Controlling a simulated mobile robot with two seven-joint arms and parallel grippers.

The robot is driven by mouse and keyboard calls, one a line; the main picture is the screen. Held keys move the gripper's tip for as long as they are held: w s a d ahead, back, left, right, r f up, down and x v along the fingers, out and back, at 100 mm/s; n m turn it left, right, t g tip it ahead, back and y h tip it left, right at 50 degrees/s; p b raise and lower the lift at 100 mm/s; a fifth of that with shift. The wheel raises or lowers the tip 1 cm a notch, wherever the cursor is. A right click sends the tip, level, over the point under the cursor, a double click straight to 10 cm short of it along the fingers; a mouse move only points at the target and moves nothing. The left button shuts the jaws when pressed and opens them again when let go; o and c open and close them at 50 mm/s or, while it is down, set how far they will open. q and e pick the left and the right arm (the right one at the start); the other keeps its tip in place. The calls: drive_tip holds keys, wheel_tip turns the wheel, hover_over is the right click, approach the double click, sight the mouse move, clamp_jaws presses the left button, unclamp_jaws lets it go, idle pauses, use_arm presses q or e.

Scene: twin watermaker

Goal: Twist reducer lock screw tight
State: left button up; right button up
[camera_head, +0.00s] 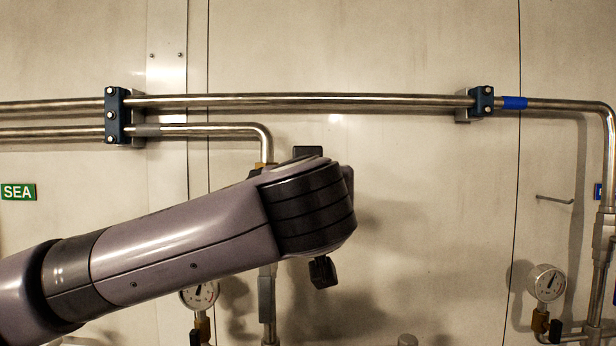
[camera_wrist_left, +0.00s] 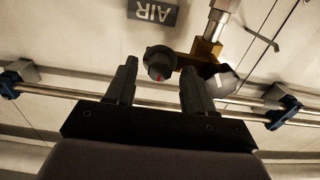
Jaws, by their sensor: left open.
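In the left wrist view, a dark round knob (camera_wrist_left: 160,62) with a small red mark sits at the end of a brass fitting (camera_wrist_left: 206,50); I take it to be the reducer lock screw. My left gripper (camera_wrist_left: 158,70) is open. Its two black fingers stand on either side of the knob in that picture, with gaps; I cannot tell how far off in depth it is. In the head view my left arm covers this spot. A small dark piece shows below the wrist; I cannot tell whether it is a finger or a fitting. My right gripper is not in view.
Steel pipes (camera_head: 300,102) run along the pale wall panel, held by blue clamps (camera_head: 117,115). A gauge (camera_head: 200,294) shows under my arm, another gauge (camera_head: 546,283) at the right. An AIR label (camera_wrist_left: 152,12) appears upside down. The panel right of my arm is mostly clear.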

use_arm(q)
clamp_jaws()
drive_tip(key=shift+f, duration=0.1)
